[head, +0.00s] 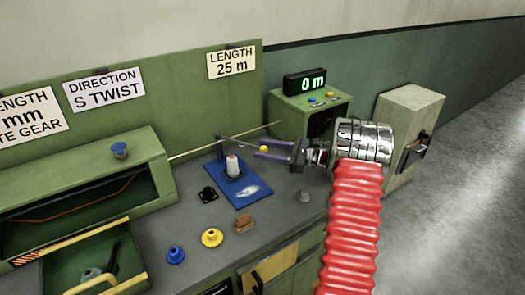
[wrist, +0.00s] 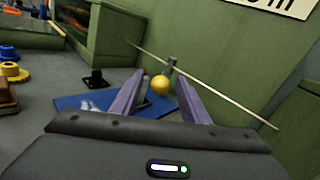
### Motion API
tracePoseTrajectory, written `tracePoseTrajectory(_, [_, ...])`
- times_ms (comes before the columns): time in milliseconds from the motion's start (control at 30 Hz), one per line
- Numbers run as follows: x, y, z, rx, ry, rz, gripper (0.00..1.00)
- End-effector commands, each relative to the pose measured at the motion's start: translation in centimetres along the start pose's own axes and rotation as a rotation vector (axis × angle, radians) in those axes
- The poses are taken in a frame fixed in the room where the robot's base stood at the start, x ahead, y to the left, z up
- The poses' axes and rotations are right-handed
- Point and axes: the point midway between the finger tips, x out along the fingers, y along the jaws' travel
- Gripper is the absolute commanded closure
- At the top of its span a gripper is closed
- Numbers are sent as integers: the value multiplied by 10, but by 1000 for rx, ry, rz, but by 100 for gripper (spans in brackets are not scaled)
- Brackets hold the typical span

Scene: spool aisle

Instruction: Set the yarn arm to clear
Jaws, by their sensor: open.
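The yarn arm (head: 232,138) is a dark lever ending in a yellow ball knob (head: 263,149). It reaches from a post behind the blue plate (head: 247,195) toward my gripper (head: 258,148). In the wrist view, the yellow knob (wrist: 160,85) lies between or just beyond the two purple fingers of my gripper (wrist: 160,78). The fingers are open, with space on both sides of the knob; contact is not visible. A white spool (head: 233,166) stands upright on the blue plate. A thin pale rod or yarn (head: 190,152) runs behind the arm.
A green box (head: 318,112) with a display reading 0 m stands behind my gripper. Blue (head: 175,255) and yellow (head: 212,238) knob-like parts and a brown block (head: 244,223) are on the grey bench. The green back panel (head: 190,110) rises behind.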

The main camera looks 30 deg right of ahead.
Motion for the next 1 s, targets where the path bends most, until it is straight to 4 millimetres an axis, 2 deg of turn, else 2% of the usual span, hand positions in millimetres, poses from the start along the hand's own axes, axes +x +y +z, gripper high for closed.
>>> tracePoseTrajectory(300, [-44,0,-1,0,0,-1,59])
tracePoseTrajectory(500, [-64,0,-1,0,0,0,59])
tracePoseTrajectory(833, [-66,0,-1,0,-1,2,59])
tracePoseTrajectory(1000, [-63,-1,8,-15,0,6,71])
